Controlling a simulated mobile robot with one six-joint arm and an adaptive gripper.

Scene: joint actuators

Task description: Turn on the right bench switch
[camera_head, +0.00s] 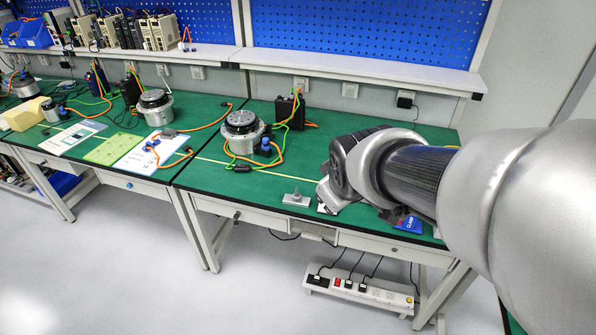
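A small light-grey box with a short upright lever (296,199) sits near the front edge of the right green bench (225,185). It looks like the right bench switch; its on or off position is too small to tell. My arm reaches in from the right, and its dark and silver end, with my gripper (327,192), is low over the bench just right of the box. A small gap shows between them. The fingers are mostly hidden by the wrist, so their opening does not show.
A round silver actuator (243,133) with orange and green cables stands behind the box, beside a black unit (290,112). A blue box (409,223) lies partly behind my arm. A power strip (360,289) hangs below the bench. The bench left of the switch is clear.

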